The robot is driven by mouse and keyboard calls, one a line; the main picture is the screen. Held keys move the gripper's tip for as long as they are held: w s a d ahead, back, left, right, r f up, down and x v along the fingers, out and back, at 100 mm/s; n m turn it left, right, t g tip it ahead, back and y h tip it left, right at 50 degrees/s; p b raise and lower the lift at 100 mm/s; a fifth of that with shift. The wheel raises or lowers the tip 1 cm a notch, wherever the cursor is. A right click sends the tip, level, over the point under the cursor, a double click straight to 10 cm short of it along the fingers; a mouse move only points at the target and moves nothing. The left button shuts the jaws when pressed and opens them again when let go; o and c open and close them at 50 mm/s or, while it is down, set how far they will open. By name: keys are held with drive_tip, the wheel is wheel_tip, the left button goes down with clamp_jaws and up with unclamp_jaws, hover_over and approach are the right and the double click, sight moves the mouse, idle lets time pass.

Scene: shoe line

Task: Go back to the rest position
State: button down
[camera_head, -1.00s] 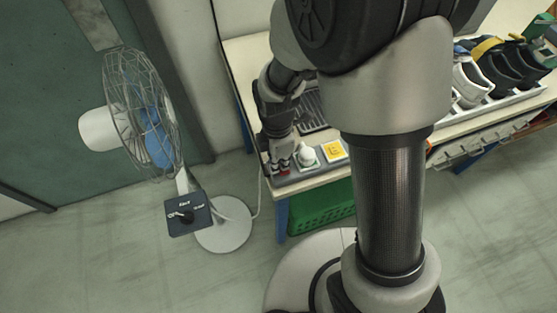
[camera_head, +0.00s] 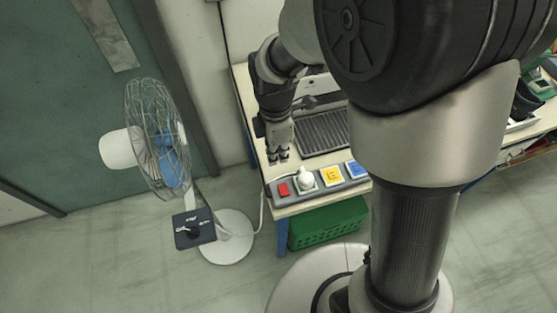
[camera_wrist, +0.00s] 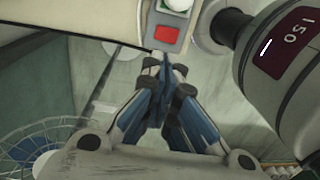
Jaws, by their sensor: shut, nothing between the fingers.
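My gripper (camera_head: 279,158) points down above the left end of the table, a little behind the control strip (camera_head: 323,190). It is shut and empty. In the wrist view my gripper's fingertips (camera_wrist: 163,62) meet just below the red button (camera_wrist: 166,35) in the picture. In the head view the red button (camera_head: 284,189) is at the strip's left end, in front of my gripper and apart from it.
A standing fan (camera_head: 164,150) with a control box (camera_head: 195,229) is on the floor left of the table. A dark grille (camera_head: 322,132) lies right of my gripper. A green crate (camera_head: 328,224) stands under the table. Shoes (camera_head: 530,100) stand at the far right.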

drive_tip(key=shift+r, duration=0.3)
idle(0.4)
drive_tip(key=s+d+r+m+t, duration=0.5)
drive_tip(key=s+d+r+m, duration=0.8)
drive_tip(key=r+m, duration=0.4)
drive_tip(key=s+m, duration=0.1)
drive_tip(key=m, duration=0.3)
drive_tip(key=shift+s+d+r, duration=0.2)
